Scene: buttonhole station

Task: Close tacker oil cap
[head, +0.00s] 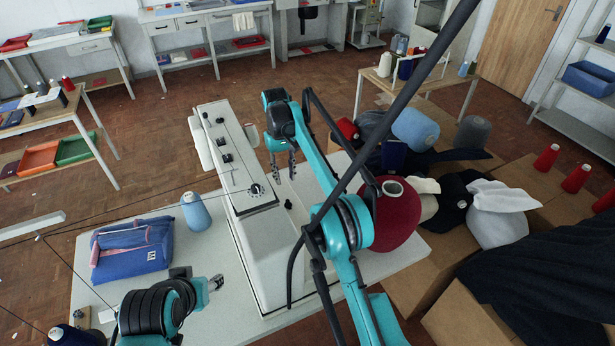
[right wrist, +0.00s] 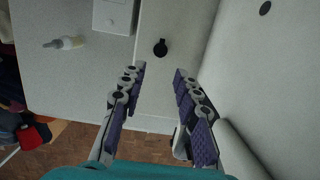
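The tacker (head: 240,190) is the long white machine on the pale table, with a dial and black knobs on its top. A small round black cap with a tab (right wrist: 160,47) sits on a white surface of it in the right wrist view. A small black piece in the head view (head: 288,204) looks like the same cap. I cannot tell whether it is closed. My right gripper (head: 282,176) is open and empty above the machine, its fingers short of the cap in the wrist view (right wrist: 159,72). My left gripper (head: 214,284) is low at left, its opening unclear.
A blue bag (head: 132,248) and a blue thread cone (head: 196,212) are left of the machine. A dark red round cone (head: 396,215) stands to the right, beside my right arm.

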